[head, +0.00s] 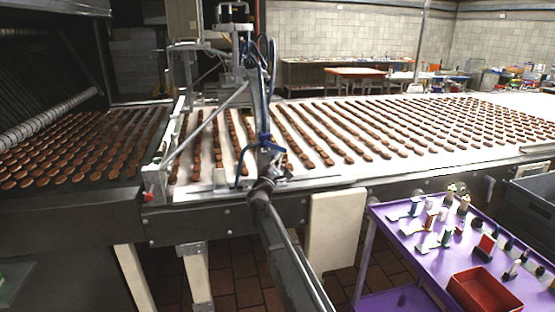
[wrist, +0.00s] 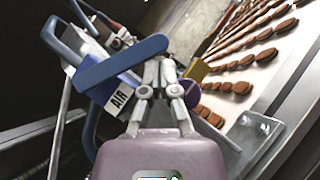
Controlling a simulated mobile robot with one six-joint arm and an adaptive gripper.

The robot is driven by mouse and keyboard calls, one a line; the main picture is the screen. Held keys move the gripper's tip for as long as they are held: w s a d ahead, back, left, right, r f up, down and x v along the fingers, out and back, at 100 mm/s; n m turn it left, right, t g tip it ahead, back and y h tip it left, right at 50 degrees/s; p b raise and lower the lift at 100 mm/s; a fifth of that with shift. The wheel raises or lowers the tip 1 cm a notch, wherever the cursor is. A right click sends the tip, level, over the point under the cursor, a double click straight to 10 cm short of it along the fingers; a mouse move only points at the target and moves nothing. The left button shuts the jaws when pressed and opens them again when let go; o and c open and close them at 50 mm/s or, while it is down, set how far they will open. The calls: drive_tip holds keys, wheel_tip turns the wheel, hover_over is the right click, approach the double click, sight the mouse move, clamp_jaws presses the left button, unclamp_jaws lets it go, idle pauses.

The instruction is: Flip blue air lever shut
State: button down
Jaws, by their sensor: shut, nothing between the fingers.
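The blue air lever (wrist: 122,60) is a long rounded bar in the wrist view. I cannot tell whether the fingertips touch the lever. In the head view my arm reaches up to the conveyor's near edge, where the blue parts are too small to read clearly.
A brass-coloured block (wrist: 196,70) and a purple disc (wrist: 175,91) sit right of my fingertips. A blue tube (wrist: 48,35) and a metal bracket crowd the left. The conveyor (head: 330,178) carries rows of brown biscuits. A purple table (head: 405,262) with a red bin (head: 483,290) stands at right.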

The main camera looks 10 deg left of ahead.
sight(285, 149)
drive_tip(key=shift+w+d+r+p, duration=0.2)
drive_tip(key=shift+d+r+p, duration=0.35)
drive_tip(key=shift+r, duration=0.1)
drive_tip(key=shift+w+d+r+p, duration=0.2)
drive_tip(key=shift+d+r+p, duration=0.25)
drive_tip(key=shift+r+p, duration=0.15)
drive_tip(key=s+d+f+b, duration=0.2)
drive_tip(key=s+f+b, duration=0.4)
drive_tip(key=f+b, duration=0.5)
drive_tip(key=shift+s+d, duration=0.3)
drive_tip(key=shift+d, duration=0.05)
idle(0.5)
drive_tip(key=shift+d, duration=0.1)
